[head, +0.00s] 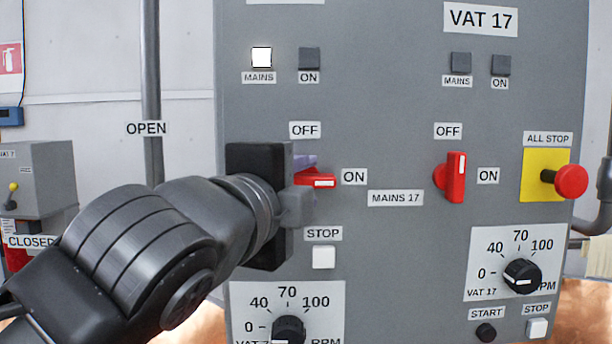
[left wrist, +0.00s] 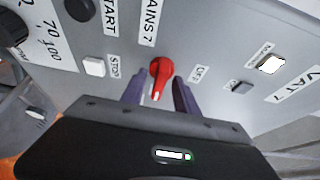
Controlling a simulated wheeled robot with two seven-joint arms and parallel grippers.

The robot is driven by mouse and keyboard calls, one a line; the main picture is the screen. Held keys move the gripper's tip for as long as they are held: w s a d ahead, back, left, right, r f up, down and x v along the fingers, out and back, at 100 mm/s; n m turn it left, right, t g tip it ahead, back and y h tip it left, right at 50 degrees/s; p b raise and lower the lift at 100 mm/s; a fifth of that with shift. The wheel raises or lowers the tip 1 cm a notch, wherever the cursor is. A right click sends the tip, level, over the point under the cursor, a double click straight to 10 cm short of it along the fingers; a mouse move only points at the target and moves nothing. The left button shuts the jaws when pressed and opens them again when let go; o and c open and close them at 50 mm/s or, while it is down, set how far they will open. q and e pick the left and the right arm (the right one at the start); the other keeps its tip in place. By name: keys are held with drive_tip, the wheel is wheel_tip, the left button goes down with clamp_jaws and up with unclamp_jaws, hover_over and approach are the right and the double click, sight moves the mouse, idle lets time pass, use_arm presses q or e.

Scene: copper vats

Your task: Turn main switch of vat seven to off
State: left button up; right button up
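The red main switch of vat seven (head: 318,181) is on the left half of the grey panel, its handle lying level toward the ON label (head: 354,177). The OFF label (head: 305,130) is above it. My left gripper (head: 303,184) is at this switch, with one finger above the handle and one below, hiding the switch's left part. In the left wrist view the red switch (left wrist: 160,78) shows between the two purple fingers, with gaps on both sides; the gripper is open around it. The label MAINS 7 (left wrist: 152,20) shows there too. My right gripper is not in view.
The vat 17 main switch (head: 456,177) stands upright toward its OFF label. A red all-stop button (head: 571,181) sticks out at the right. A white stop button (head: 323,257) and a speed knob (head: 289,330) are below my gripper. The left mains lamp (head: 261,57) is lit white.

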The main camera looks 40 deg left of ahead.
use_arm(q)
drive_tip(key=shift+c, duration=0.6)
clamp_jaws()
